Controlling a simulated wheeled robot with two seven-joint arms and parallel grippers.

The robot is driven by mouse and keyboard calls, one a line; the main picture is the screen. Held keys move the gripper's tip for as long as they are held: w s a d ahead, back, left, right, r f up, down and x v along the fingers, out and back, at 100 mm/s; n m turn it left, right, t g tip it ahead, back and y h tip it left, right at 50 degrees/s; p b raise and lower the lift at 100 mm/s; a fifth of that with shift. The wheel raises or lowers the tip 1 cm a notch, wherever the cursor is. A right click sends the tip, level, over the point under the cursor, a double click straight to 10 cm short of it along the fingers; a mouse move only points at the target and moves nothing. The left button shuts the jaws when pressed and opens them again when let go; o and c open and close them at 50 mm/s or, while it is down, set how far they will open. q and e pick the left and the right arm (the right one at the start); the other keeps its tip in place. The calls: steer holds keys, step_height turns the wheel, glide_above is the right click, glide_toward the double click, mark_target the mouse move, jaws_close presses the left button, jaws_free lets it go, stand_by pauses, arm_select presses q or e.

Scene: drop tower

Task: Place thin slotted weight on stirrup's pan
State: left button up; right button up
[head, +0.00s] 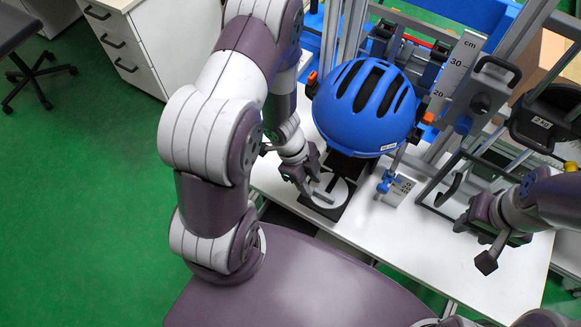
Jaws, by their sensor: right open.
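A grey bar-like piece lies across the disc at the fingertips. I cannot tell whether this disc is the thin slotted weight, nor whether the fingers hold anything. My right gripper (476,243) is open and empty over the right part of the white table, its fingers spread. A grey metal frame with a black hooked handle (449,190) stands behind it. No stirrup pan can be made out clearly.
The blue helmet (364,108) sits close behind my left gripper. Uprights with a cm scale (457,67) and a black part marked 2 kg (540,122) stand at the back right. A small labelled block (398,190) stands mid-table. The front of the white table (430,255) is clear.

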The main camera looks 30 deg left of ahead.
arm_select(q)
steer(key=a+p, duration=0.1)
steer(key=a, duration=0.7)
steer(key=w+a+r+n+t+y, duration=0.35)
steer(key=w+r+n, duration=0.25)
steer(key=w+r, duration=0.25)
steer(key=s+d+r+n+g, duration=0.2)
steer(key=s+d+r+n, duration=0.6)
steer(key=s+r+n, duration=0.2)
steer(key=shift+s+d+r+n+y, duration=0.15)
steer(key=shift+d+r+n+y, duration=0.35)
steer(key=shift+n, duration=0.6)
